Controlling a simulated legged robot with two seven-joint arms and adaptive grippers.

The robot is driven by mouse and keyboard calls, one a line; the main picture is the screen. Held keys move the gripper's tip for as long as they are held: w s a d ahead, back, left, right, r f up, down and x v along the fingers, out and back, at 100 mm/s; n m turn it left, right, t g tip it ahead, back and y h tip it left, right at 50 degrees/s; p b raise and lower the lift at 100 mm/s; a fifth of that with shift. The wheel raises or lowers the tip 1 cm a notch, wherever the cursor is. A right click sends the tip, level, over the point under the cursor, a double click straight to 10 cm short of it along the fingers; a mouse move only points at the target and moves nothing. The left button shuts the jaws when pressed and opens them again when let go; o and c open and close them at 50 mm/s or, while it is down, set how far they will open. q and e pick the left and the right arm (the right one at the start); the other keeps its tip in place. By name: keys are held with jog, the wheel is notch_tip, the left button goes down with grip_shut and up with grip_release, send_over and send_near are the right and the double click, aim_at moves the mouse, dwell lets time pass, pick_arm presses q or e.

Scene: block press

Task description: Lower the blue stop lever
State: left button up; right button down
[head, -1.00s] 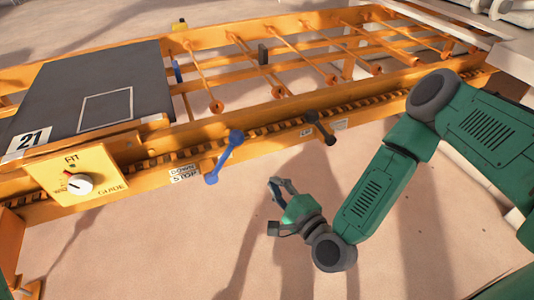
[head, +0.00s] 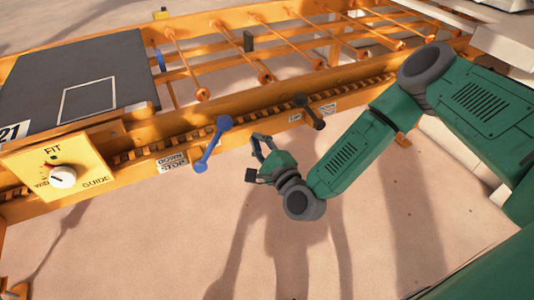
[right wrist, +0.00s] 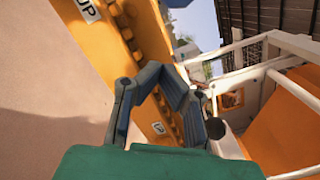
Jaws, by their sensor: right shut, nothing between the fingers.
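The blue stop lever (head: 212,146) sits on the front of the orange conveyor rail in the head view. It is tilted, its upper knob to the right and its lower end to the left, beside the DOWN STOP label (head: 172,162). My right gripper (head: 262,146) is to the right of the lever, apart from it, at about the same picture height. It is shut and empty. Its fingers (right wrist: 166,74) fill the middle of the right wrist view, where I cannot clearly make out the lever. My left gripper is not in view.
A black lever (head: 310,112) stands on the rail up and right of my gripper. A yellow guide panel (head: 85,160) with a white knob (head: 62,176) is at the left. Orange rollers (head: 240,55) and a dark plate (head: 40,85) lie behind. The floor below is clear.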

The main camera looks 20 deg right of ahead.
jog(key=shift+w+a+r+b, duration=0.2)
jog(key=shift+w+a+r, duration=0.35)
jog(key=shift+w+a, duration=0.25)
jog(key=shift+w+a+r+b, duration=0.2)
jog(key=shift+w+a+r, duration=0.35)
jog(key=shift+w+a, duration=0.25)
jog(key=shift+s+a, duration=0.1)
